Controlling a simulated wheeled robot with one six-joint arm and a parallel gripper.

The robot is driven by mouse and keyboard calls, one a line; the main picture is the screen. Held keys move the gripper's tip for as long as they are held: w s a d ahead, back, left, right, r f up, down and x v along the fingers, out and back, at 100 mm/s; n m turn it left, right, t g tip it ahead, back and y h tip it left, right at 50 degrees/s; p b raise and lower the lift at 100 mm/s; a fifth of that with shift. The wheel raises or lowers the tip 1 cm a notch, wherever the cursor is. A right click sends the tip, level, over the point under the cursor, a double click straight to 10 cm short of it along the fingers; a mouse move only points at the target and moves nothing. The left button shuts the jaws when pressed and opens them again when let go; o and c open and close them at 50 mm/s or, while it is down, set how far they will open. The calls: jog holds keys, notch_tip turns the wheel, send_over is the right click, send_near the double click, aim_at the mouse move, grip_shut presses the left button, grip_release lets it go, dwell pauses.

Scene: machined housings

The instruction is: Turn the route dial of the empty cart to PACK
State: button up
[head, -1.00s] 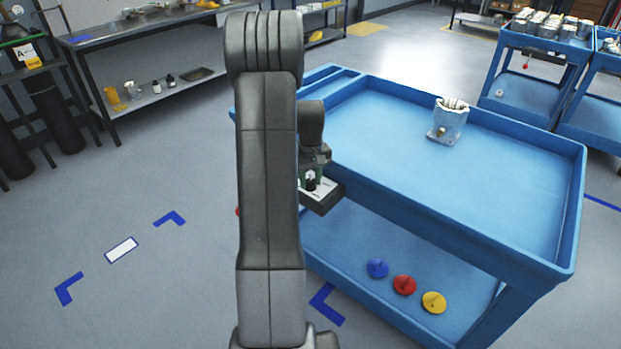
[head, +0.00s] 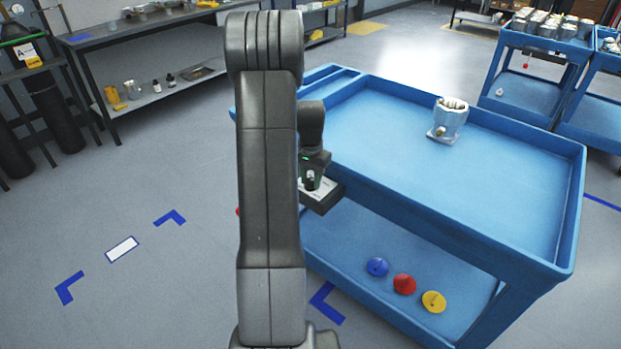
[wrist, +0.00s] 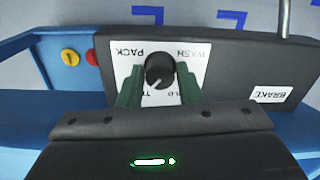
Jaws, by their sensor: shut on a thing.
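The route dial (wrist: 160,70) is a round black knob on a white plate (wrist: 200,52) on the cart's dark end panel. In the wrist view its lettering is upside down, with PACK at upper left and WASH at upper right; the lower words are partly hidden. The knob's white mark points to the lower left, away from PACK. My gripper (wrist: 160,90) has its green fingers on both sides of the knob, shut on it. In the head view my gripper (head: 312,182) is at the near left end of the blue cart (head: 440,225).
A grey housing (head: 448,120) stands on the cart's otherwise bare top. Blue, red and yellow discs (head: 404,284) lie on its lower shelf. A BRAKE label (wrist: 271,93) is beside the dial. Other loaded carts (head: 535,85) stand at the back right. Floor at left is open.

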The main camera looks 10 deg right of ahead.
aim_at(311, 180)
jog(key=m, duration=0.5)
jog(key=shift+m, duration=0.3)
jog(key=shift+w+r+m, duration=0.1)
jog(key=shift+m, duration=2.2)
jog(key=o, duration=1)
jog(key=shift+c, duration=0.2)
notch_tip(311, 180, up, 14)
jog(key=shift+p, duration=0.35)
jog(key=shift+f, duration=0.2)
